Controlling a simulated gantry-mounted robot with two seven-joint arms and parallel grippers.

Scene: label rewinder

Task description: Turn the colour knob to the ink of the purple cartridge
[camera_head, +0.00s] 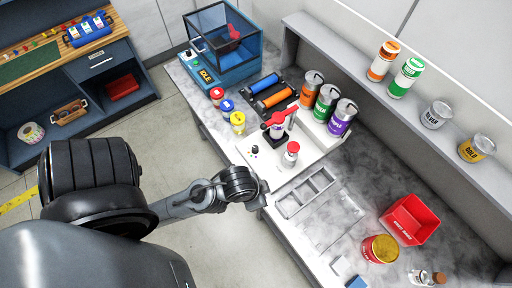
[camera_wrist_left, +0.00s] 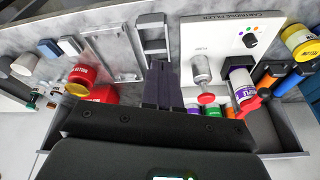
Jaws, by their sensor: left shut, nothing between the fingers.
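The colour knob (camera_wrist_left: 250,41) is a small black knob on the white filler panel (camera_wrist_left: 212,30), ringed by coloured dots. In the head view the knob (camera_head: 255,150) is a small dark spot on the panel's left part. A white cartridge with a purple label (camera_wrist_left: 241,82) stands in a black holder under a red lever; in the head view the cartridge (camera_head: 277,131) is partly covered by the lever. My left gripper (camera_wrist_left: 160,66) is shut and empty, beside the panel and apart from the knob. It also shows in the head view (camera_head: 260,196), below the panel. My right gripper is out of view.
A red-topped plunger (camera_head: 291,154) stands on the panel near the knob. Orange, green and purple ink cans (camera_head: 342,117) stand behind. A grey slotted tray (camera_head: 305,192) lies in front. A red bin (camera_head: 409,219) and a red-and-yellow tin (camera_head: 380,249) are at right.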

